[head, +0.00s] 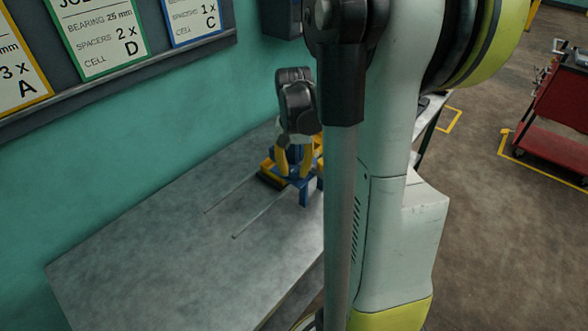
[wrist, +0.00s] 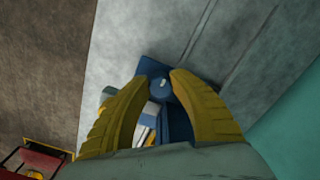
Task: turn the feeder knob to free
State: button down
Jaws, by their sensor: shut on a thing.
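The feeder knob (wrist: 158,90) is a round blue knob with a short white mark on its top, seen in the wrist view between my fingertips. The mark points roughly up and down in the picture, slightly tilted. My gripper (wrist: 163,80) has its two yellow fingers closed on either side of the knob. In the head view my gripper (head: 294,172) points down onto a blue and yellow unit (head: 307,194) on the table; the knob is hidden there by the fingers. Any lettering for the knob's positions cannot be made out.
The table's left part is bare. A green wall with job cards (head: 102,38) stands behind. A red cart (head: 560,105) stands on the floor at right.

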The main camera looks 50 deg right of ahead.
aim_at(294, 169)
jog(key=c, duration=1.1)
grip_release()
jog(key=shift+r, duration=0.1)
notch_tip(294, 169, up, 12)
